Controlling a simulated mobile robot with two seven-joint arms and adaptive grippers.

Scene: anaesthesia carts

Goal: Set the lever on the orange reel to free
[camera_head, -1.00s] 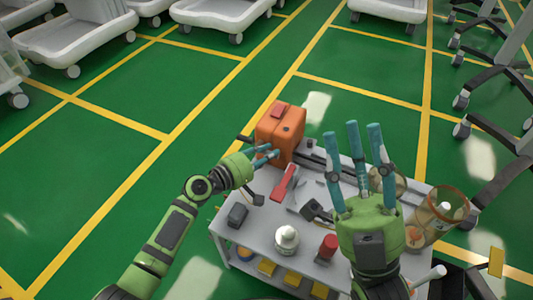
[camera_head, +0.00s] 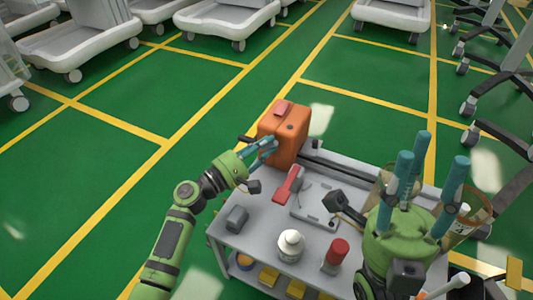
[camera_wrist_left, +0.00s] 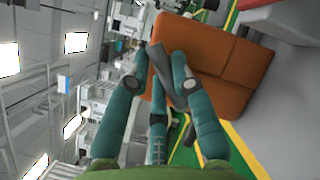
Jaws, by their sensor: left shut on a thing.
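The orange reel (camera_head: 284,138) is a box-shaped orange case standing upright at the far left corner of the cart. In the left wrist view its orange side (camera_wrist_left: 225,65) fills the upper right. My left gripper (camera_head: 264,149) is at the reel's left side. In the left wrist view its teal fingers close around a dark grey lever (camera_wrist_left: 160,68) beside the orange case. The head view hides most of the lever behind the fingers. My right gripper (camera_head: 430,175) is open and empty, fingers pointing up, over the cart's right side.
The grey cart top (camera_head: 262,222) carries a red-handled tool (camera_head: 288,184), a white bottle (camera_head: 291,245), a red-capped container (camera_head: 336,254) and a dark grey block (camera_head: 236,218). Clear amber containers (camera_head: 468,215) stand at the right. Green floor lies open left of the cart.

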